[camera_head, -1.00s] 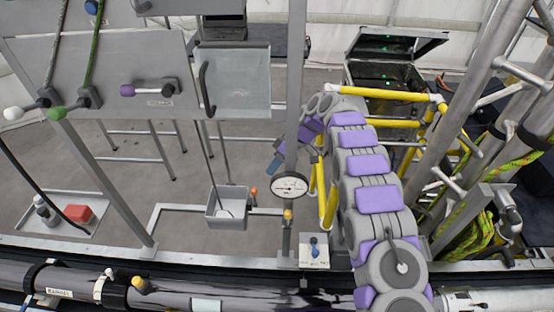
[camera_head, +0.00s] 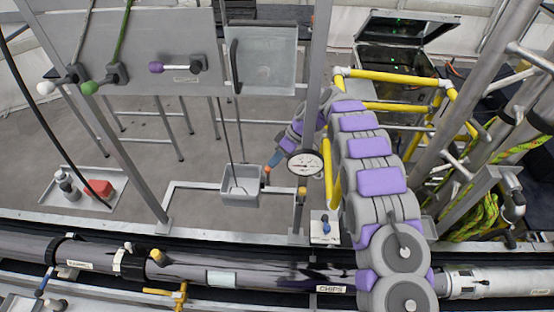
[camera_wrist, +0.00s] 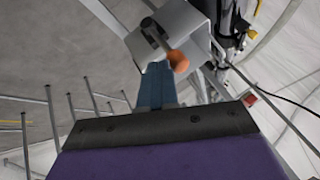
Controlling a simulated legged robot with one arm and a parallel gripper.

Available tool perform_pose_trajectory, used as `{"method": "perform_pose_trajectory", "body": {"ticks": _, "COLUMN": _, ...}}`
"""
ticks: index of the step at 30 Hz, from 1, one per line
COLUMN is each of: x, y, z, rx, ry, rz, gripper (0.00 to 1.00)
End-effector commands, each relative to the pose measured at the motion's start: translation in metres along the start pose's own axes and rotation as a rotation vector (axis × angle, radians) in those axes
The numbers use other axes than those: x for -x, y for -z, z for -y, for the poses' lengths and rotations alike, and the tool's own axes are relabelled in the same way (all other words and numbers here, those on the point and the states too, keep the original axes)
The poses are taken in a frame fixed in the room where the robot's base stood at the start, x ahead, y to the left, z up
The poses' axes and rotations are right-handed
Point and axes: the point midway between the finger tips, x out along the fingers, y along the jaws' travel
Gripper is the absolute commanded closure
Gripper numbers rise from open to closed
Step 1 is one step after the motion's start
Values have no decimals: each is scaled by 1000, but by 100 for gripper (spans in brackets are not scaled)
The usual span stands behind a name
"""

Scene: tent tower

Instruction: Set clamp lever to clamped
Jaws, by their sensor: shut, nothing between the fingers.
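My gripper (camera_head: 276,158) points down and left, its blue fingers shut, close above an orange knob (camera_head: 267,170). The knob is at the upper right corner of a small grey bin (camera_head: 241,187). In the wrist view the blue fingers (camera_wrist: 157,82) end just left of the orange knob (camera_wrist: 178,62), with a grey box-like body (camera_wrist: 190,28) beyond; I cannot tell whether they touch. No readable label shows which part is the clamp lever. The board has levers with white (camera_head: 45,88), green (camera_head: 89,87) and purple (camera_head: 156,68) knobs.
A round gauge (camera_head: 305,165) on an upright post stands right beside my gripper. Yellow rails (camera_head: 390,76) lie right of it behind my arm. A long dark pipe (camera_head: 200,270) crosses the front. A tray (camera_head: 90,205) holds a red box at left.

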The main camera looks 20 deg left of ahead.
Motion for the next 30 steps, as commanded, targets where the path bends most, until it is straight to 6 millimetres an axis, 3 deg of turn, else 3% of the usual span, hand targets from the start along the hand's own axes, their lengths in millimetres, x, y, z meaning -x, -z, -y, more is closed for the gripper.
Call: {"method": "perform_pose_trajectory", "body": {"ticks": 30, "x": -2, "y": -3, "z": 8, "rx": 58, "ry": -85, "rz": -23, "gripper": 100}}
